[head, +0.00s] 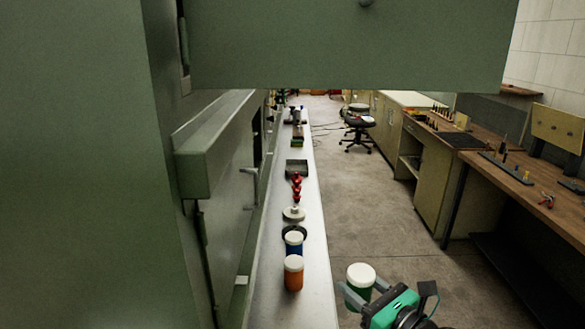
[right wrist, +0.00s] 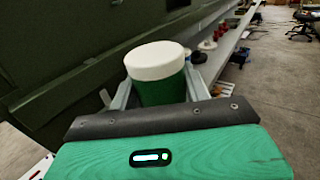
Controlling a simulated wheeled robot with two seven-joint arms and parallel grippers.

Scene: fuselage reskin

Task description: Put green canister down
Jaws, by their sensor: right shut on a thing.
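The green canister (head: 361,285) has a white lid and stands upright in my right gripper (head: 366,297), at the lower right of the head view. It is to the right of the long narrow shelf (head: 266,306), over the floor side. In the right wrist view the green canister (right wrist: 160,85) sits between the two fingers, which are shut on it. An orange canister (head: 293,275) and a blue canister (head: 294,244), both white-lidded, stand on the near part of the shelf. My left gripper is not in view.
Behind the canisters on the shelf are a pale round part (head: 293,214), red parts (head: 296,186) and a dark tray (head: 297,168). The shelf's near end looks bare. A large green machine (head: 80,180) walls the left. A workbench (head: 505,175) stands at right.

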